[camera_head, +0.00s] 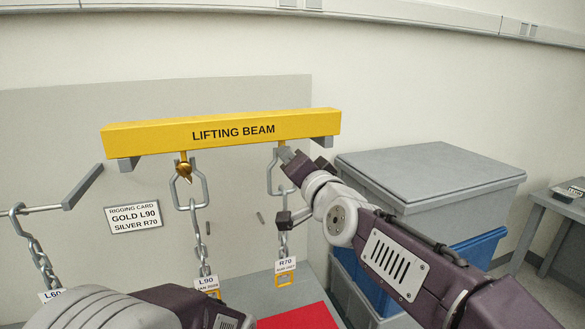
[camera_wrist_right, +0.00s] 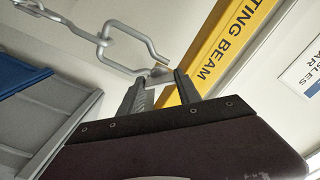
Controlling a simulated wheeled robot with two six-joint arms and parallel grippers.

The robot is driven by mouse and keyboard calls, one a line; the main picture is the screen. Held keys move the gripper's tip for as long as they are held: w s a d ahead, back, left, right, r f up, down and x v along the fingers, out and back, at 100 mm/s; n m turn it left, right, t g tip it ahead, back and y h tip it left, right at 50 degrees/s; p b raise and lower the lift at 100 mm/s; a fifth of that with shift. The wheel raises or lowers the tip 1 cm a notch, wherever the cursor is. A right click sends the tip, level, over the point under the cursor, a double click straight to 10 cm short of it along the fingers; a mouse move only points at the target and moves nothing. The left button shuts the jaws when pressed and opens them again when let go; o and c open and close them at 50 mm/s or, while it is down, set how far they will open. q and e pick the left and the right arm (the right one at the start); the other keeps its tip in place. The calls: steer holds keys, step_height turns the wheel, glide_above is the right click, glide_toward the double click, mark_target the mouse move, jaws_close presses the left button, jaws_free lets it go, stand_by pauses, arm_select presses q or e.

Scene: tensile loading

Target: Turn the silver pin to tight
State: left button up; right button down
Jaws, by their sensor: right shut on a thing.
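The silver pin (camera_wrist_right: 160,72) shows as a small grey piece between the right fingertips in the right wrist view, beside the open hook-shaped link (camera_wrist_right: 135,45). My right gripper (camera_wrist_right: 158,80) is shut on it. In the head view my right gripper (camera_head: 287,154) is at the right end of the yellow lifting beam (camera_head: 230,131) and mostly hides the pin. The R70 chain, with its tag (camera_head: 285,264), hangs below there. The gold pin (camera_head: 184,168) hangs at the beam's left end with the L90 chain (camera_head: 197,215). My left arm is low at the left; its fingertips are not clear.
A rigging card (camera_head: 134,217) reads gold L90, silver R70. The L60 chain (camera_head: 40,255) hangs from a bar at the left. A lidded grey bin (camera_head: 430,170) and a blue bin (camera_head: 480,248) stand at right, behind my right arm. A red area (camera_head: 298,318) lies below.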

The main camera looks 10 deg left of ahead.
steer(key=shift+r+m, duration=0.2)
steer(key=shift+m, duration=0.9)
steer(key=shift+b, duration=0.3)
steer(key=c, duration=1.2)
jaws_free()
steer(key=o, duration=0.4)
steer(key=shift+c, duration=0.2)
steer(key=shift+d+f, duration=0.1)
steer(key=v, duration=0.9)
steer(key=shift+b, duration=0.4)
